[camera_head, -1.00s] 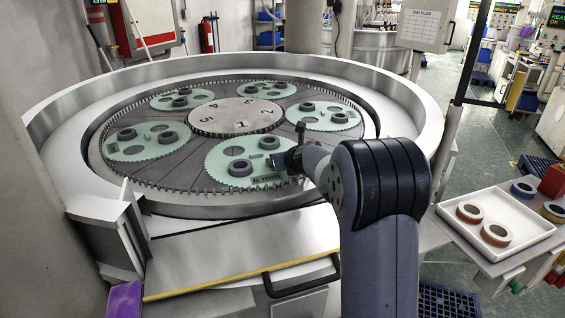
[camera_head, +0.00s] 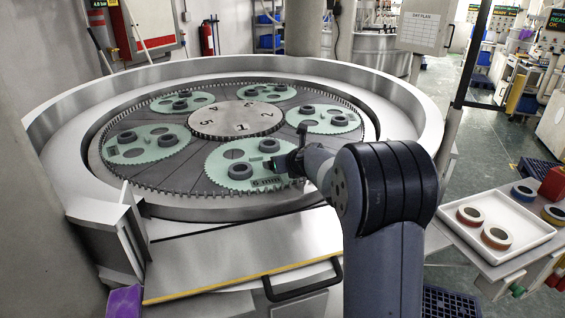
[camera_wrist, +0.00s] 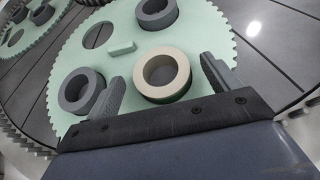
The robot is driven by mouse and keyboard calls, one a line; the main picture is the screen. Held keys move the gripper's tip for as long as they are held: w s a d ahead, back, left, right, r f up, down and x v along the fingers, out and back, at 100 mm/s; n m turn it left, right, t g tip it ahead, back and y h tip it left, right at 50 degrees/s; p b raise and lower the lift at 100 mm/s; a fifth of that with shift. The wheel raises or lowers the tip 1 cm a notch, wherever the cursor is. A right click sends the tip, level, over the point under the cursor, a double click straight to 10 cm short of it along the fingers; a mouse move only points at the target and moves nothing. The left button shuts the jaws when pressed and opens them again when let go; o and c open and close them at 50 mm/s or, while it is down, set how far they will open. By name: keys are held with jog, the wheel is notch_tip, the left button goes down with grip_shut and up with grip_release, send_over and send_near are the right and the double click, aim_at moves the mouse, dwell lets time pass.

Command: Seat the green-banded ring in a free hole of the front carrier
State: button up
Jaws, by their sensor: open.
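The front carrier (camera_head: 212,165) is a mint-green toothed plate, which also shows in the wrist view (camera_wrist: 118,67). The green-banded ring (camera_wrist: 163,60) has a cream top, and its green side shows along the near edge. It stands upright on the carrier, at its near part; how deep it sits is unclear. My gripper (camera_wrist: 160,72) is open, one finger on each side of the ring, with gaps visible. Two dark rings (camera_wrist: 82,90) (camera_wrist: 157,13) sit in the carrier. A free hole (camera_wrist: 98,35) lies at its far left. In the head view my gripper (camera_head: 285,163) hides the green-banded ring.
A small raised block (camera_wrist: 122,48) lies on the carrier. Other carriers (camera_head: 150,153) surround the numbered central disc (camera_head: 236,119). The machine's raised rim (camera_head: 405,110) encircles them. A white tray (camera_head: 520,232) with several banded rings stands at the right.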

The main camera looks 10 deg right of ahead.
jog(key=v, duration=1.1)
jog(key=x, duration=1.2)
jog(key=shift+f, duration=0.35)
jog(key=shift+r+p, duration=0.55)
jog(key=shift+r, duration=0.95)
